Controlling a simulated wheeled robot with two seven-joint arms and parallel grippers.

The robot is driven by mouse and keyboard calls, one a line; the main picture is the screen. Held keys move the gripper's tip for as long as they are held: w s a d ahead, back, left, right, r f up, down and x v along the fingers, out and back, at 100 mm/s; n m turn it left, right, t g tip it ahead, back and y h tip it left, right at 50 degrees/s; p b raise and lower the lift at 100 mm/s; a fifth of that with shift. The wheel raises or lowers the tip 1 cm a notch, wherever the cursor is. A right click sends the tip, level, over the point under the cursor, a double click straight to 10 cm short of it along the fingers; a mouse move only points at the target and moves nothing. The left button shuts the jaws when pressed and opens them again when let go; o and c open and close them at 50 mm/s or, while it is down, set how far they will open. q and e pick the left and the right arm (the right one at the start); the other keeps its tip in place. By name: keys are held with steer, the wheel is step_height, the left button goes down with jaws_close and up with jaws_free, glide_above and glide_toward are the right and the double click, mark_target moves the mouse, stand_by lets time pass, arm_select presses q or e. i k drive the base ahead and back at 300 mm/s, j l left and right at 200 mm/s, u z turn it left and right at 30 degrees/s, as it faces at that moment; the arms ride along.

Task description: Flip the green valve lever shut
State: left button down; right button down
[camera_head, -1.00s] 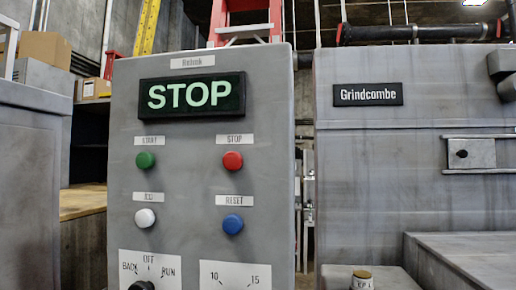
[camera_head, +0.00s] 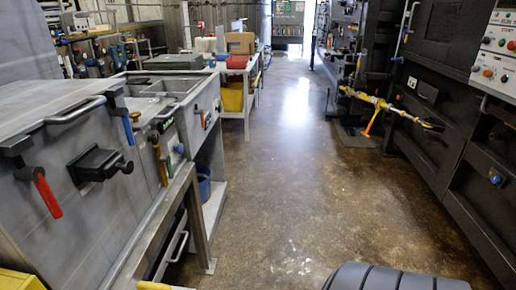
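A grey metal cabinet (camera_head: 105,215) on the left carries several levers. A small dark green part (camera_head: 165,126) shows above the yellow grip. It is too small to tell whether it is a valve lever, and I cannot make out a clear green valve lever. Neither of my grippers is in view.
An open concrete floor (camera_head: 285,190) runs down the middle. A dark machine (camera_head: 435,95) lines the right, with a yellow bar (camera_head: 385,103) and an orange handle (camera_head: 371,123) jutting into the aisle. A white table (camera_head: 249,112) with bins stands farther back left.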

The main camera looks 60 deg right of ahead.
mark_target(167, 160)
steer(key=z, duration=1.2)
steer(key=i+l, duration=0.1)
